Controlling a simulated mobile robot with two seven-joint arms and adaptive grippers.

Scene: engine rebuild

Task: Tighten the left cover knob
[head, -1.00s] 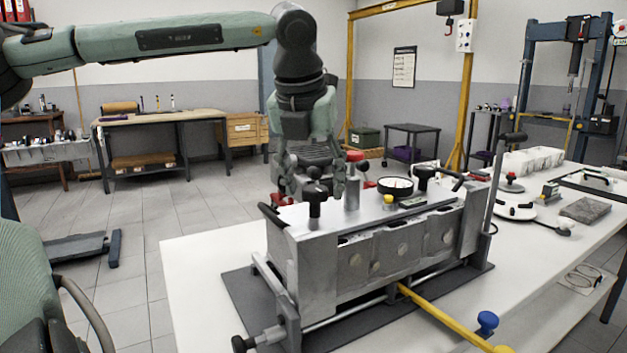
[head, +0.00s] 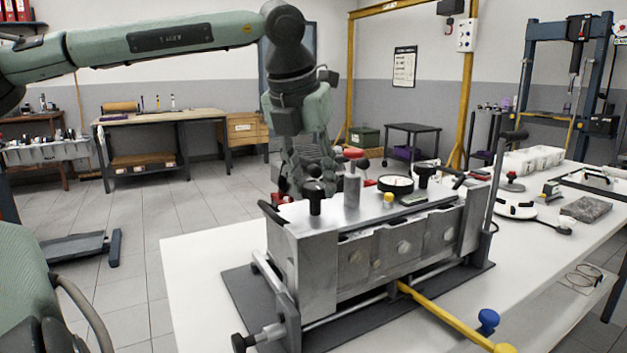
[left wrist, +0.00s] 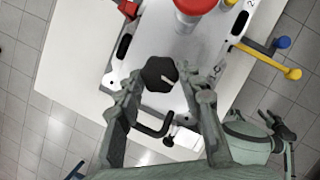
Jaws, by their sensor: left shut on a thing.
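The left cover knob (head: 315,203) is black and stands upright near the left end of the grey metal cover (head: 350,213) on the engine block. It also shows as a black lobed knob in the left wrist view (left wrist: 159,74). My left gripper (head: 317,181) comes down from above and behind the knob in the head view. In the left wrist view its fingers (left wrist: 161,82) stand on either side of the knob, shut on it. The finger contact is partly hidden in the head view. My right gripper is not seen.
A red-topped metal cylinder (head: 352,180) stands close beside the knob. A second black knob (head: 423,176), a round black-rimmed gauge (head: 395,185) and a yellow cap (head: 389,200) are farther right. A yellow bar (head: 440,312) sticks out in front. The white table (head: 195,275) is bare at left.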

